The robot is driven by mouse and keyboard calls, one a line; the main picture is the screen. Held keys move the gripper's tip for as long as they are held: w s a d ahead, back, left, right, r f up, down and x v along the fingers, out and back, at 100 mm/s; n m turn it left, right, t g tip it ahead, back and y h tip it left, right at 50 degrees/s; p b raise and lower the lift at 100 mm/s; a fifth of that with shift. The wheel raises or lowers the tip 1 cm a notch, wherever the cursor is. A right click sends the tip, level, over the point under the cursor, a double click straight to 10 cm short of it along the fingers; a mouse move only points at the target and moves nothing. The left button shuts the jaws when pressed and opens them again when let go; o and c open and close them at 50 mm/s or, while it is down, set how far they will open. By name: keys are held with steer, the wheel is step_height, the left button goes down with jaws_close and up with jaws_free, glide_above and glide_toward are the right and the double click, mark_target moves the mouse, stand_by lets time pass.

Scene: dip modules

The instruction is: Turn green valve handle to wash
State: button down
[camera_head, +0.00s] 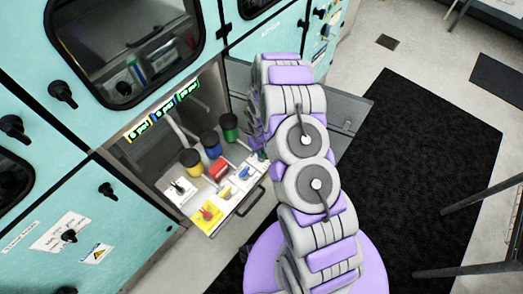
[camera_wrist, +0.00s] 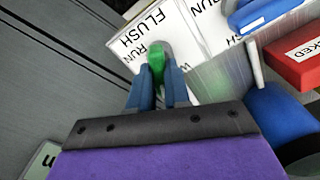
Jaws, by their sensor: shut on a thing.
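The green valve handle (camera_wrist: 156,58) sits upright in the wrist view on a round grey base, over a white label plate (camera_wrist: 178,22). "FLUSH" and "RUN" can be read beside it; I see no "WASH" lettering next to this handle. My gripper (camera_wrist: 157,76) has its two blue fingers on either side of the green handle and is shut on it. The lower part of the handle is between the fingers. In the head view my arm covers the gripper and the green handle.
A blue handle (camera_wrist: 265,12) and a red block (camera_wrist: 300,55) lie close on the right in the wrist view. In the head view, yellow (camera_head: 191,162), blue (camera_head: 211,144), red (camera_head: 219,169) and green (camera_head: 230,126) canisters stand by the pulled-out panel, left of my arm.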

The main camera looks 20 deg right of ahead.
steer(key=n, duration=0.4)
steer(key=shift+n+b, duration=0.3)
steer(key=shift+n, duration=0.1)
stand_by(0.5)
steer(key=c, duration=1.1)
jaws_free()
step_height(320, 180, up, 17)
steer(key=shift+w+r+p, duration=0.1)
steer(key=shift+p, duration=0.75)
